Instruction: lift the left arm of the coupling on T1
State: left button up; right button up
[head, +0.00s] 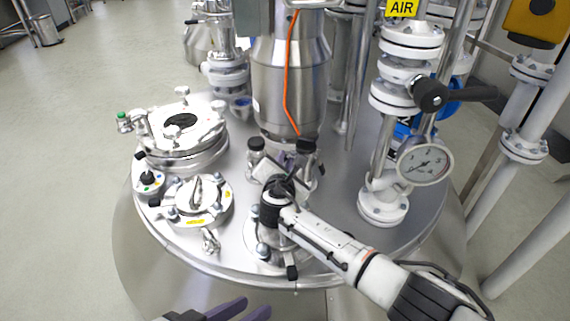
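A round steel vessel top (340,215) fills the middle of the head view. A fitting (262,250) with a bolted flange stands near its front edge, and a black-ended lever (292,271) sticks out at its front. I take it for the coupling, but its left arm cannot be picked out clearly. My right gripper (284,172) is at the end of the white arm, over the upper part of this fitting; its fingers are dark and mostly hidden, so its hold is unclear. My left gripper (256,304) shows two purple fingers, spread apart and empty, below the vessel's front rim.
A round hatch (181,123) and a smaller sight port (197,200) sit on the left of the vessel top. A steel motor housing (291,85) with an orange cable stands behind the fitting. A pressure gauge (425,163) and flanged valve pipe stand right. Open floor lies left.

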jog(key=shift+c, duration=0.2)
grip_shut()
jog(key=shift+a+f+m+b, duration=0.1)
jog(key=shift+m+b, duration=0.2)
jog(key=shift+b, duration=0.05)
jog(key=shift+a+m+y, duration=0.1)
jog(key=shift+m+y, duration=0.2)
pick_arm(q)
jog(key=shift+d+r+h, duration=0.25)
jog(key=shift+r+h, duration=0.05)
jog(key=shift+r, duration=0.3)
pick_arm(e)
jog(key=shift+w+a+r+m+t, duration=0.1)
jog(key=shift+a+r+m+t, duration=0.05)
jog(key=shift+r+m+t, duration=0.3)
grip_release()
pick_arm(q)
jog(key=shift+f, duration=0.1)
pick_arm(e)
jog(key=shift+o, duration=0.2)
pick_arm(q)
jog(key=shift+f, duration=0.1)
